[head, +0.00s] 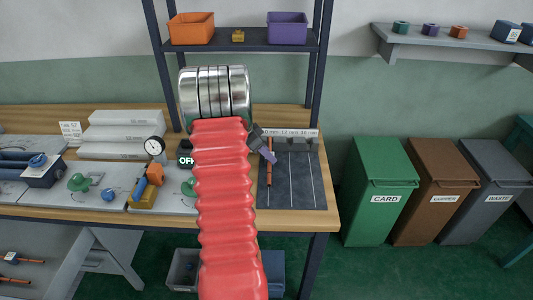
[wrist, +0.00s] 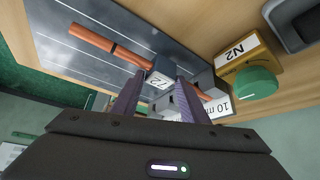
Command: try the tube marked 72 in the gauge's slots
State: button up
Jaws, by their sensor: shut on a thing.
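My gripper (wrist: 158,98) is shut on the blue-grey tag block marked 72 of a copper tube (wrist: 93,39) with a dark band. The tag sits between the purple fingers in the wrist view. The tube runs out over the dark lined mat; a short copper piece shows past the right finger, near the gauge. In the head view the tube (head: 268,175) points toward the front of the mat, beside my gripper (head: 266,153). The grey gauge (head: 300,145) stands at the mat's back, under a white label strip with mm sizes. Whether the tube's end is in a slot is hidden.
A yellow box marked N2 (wrist: 245,58) with a green knob (wrist: 255,83) is near the gauge. A dial gauge (head: 155,147) and small parts lie left on the bench. The dark mat (head: 305,190) is clear on its right. Bins (head: 380,190) stand right, off the bench.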

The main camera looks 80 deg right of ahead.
jog(key=shift+a+f, duration=0.1)
jog(key=shift+f, duration=0.3)
jog(key=shift+w+a+f, duration=0.1)
jog(key=shift+f, duration=0.3)
jog(key=shift+c, duration=1)
jog(key=shift+f, duration=0.15)
jog(key=o, duration=1.4)
jog(key=shift+r, duration=0.5)
jog(key=v, duration=1.3)
jog(key=shift+w, duration=0.2)
